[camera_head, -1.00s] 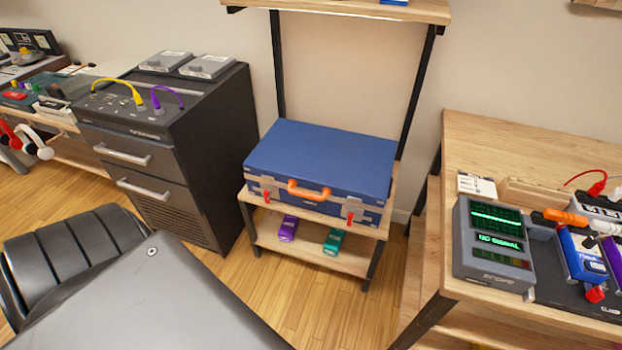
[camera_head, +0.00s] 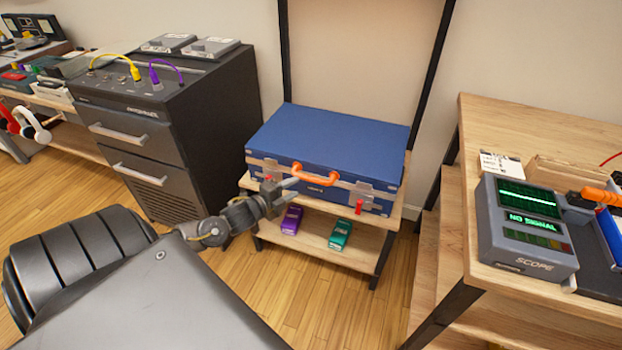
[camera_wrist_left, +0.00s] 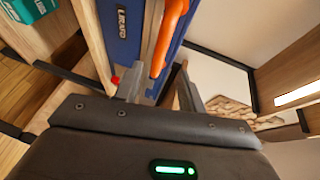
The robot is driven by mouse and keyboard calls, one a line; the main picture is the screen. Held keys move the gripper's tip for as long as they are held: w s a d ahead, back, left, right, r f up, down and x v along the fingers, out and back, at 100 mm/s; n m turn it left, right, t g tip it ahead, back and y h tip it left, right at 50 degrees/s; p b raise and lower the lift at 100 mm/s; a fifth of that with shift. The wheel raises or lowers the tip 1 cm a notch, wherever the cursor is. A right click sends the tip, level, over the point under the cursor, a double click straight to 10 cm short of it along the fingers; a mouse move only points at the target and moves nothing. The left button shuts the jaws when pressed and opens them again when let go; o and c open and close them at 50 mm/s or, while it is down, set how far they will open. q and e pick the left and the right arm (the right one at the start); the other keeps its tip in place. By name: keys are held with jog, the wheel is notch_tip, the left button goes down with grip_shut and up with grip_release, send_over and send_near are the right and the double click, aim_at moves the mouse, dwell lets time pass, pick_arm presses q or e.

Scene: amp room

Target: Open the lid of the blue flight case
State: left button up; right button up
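The blue flight case (camera_head: 330,142) lies flat with its lid shut on the upper board of a small wooden shelf. Its orange handle (camera_head: 316,178) is on the front, and also shows in the left wrist view (camera_wrist_left: 168,38). A red latch (camera_head: 359,207) is on the front right; the left latch is partly hidden by my gripper. My left gripper (camera_head: 292,189) is open in front of the case's front left, just below the handle. In the left wrist view its fingers (camera_wrist_left: 158,88) point at the case front, with nothing visibly gripped. My right gripper is not in view.
The shelf (camera_head: 390,233) has black uprights; a purple box (camera_head: 291,219) and a green box (camera_head: 340,235) lie on its lower board. A dark drawer cabinet (camera_head: 160,135) stands left. A wooden table with a scope (camera_head: 523,228) stands right.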

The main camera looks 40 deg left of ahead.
aim_at(308, 180)
pick_arm(q)
jog(key=w, duration=0.2)
jog(key=w+f, duration=0.1)
jog(key=w, duration=0.2)
jog(key=w+b, duration=0.1)
jog(key=w, duration=0.2)
jog(key=shift+w+d+f, duration=0.1)
jog(key=shift+d+f, duration=0.15)
jog(key=shift+w, duration=0.35)
jog(key=shift+f, duration=0.1)
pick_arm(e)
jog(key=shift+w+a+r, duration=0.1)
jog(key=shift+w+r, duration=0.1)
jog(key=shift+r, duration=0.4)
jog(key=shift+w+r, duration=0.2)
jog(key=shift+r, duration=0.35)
pick_arm(q)
grip_shut()
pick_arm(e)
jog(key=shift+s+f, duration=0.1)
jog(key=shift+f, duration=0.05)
